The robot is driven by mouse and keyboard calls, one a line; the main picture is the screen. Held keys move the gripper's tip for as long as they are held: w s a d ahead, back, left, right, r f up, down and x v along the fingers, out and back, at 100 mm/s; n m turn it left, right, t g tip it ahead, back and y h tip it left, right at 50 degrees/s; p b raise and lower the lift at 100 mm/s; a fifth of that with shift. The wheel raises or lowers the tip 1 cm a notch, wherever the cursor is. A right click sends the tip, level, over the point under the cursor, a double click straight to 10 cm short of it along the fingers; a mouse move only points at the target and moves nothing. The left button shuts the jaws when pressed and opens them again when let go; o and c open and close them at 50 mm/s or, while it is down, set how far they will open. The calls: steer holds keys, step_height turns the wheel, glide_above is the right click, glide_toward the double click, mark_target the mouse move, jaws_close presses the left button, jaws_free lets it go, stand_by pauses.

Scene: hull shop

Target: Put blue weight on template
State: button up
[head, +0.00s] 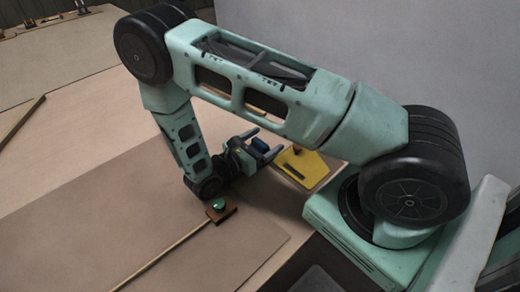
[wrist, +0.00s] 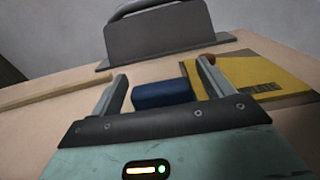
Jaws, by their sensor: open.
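The blue weight (wrist: 165,93) is a dark blue block on the table in the wrist view. It lies between the two fingers of my gripper (wrist: 162,74), which is open, with gaps on both sides. In the head view the blue weight (head: 259,144) shows small between the fingers of my gripper (head: 263,143). The yellow template (wrist: 235,72) lies flat just right of the weight, and also right of my gripper in the head view (head: 311,169). The right finger overlaps the template in the wrist view. The weight's lower front is hidden by my gripper body.
A grey metal piece with a handle (wrist: 155,38) stands behind the weight. A wooden strip (wrist: 50,93) lies at left. A brown block with a green top (head: 220,209) and a long stick (head: 165,252) lie near my wrist. Much of the table (head: 80,150) at left is clear.

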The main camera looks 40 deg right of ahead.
steer(key=shift+d, duration=0.3)
jaws_close()
steer(key=shift+r, duration=0.1)
